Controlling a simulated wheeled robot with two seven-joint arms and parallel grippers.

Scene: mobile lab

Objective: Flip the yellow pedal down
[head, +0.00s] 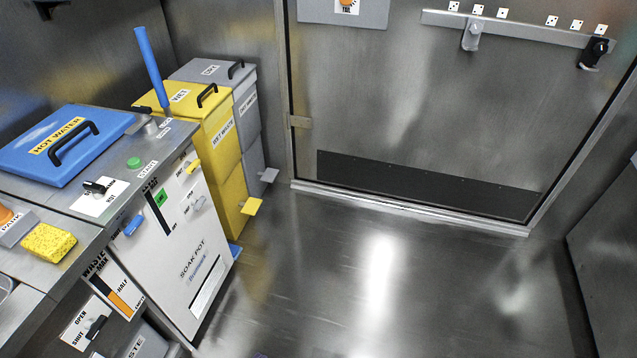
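The yellow pedal (251,206) is a small flat plate sticking out low from the front of the yellow bin (228,160). It stands a little above the floor and looks roughly level. The bin is labelled WET WASTE, and its yellow lid (187,97) with a black handle looks closed. Neither of my grippers is in the head view.
A grey bin (251,115) with a grey pedal (268,175) stands behind the yellow one. The metal floor (400,290) to the right is clear.

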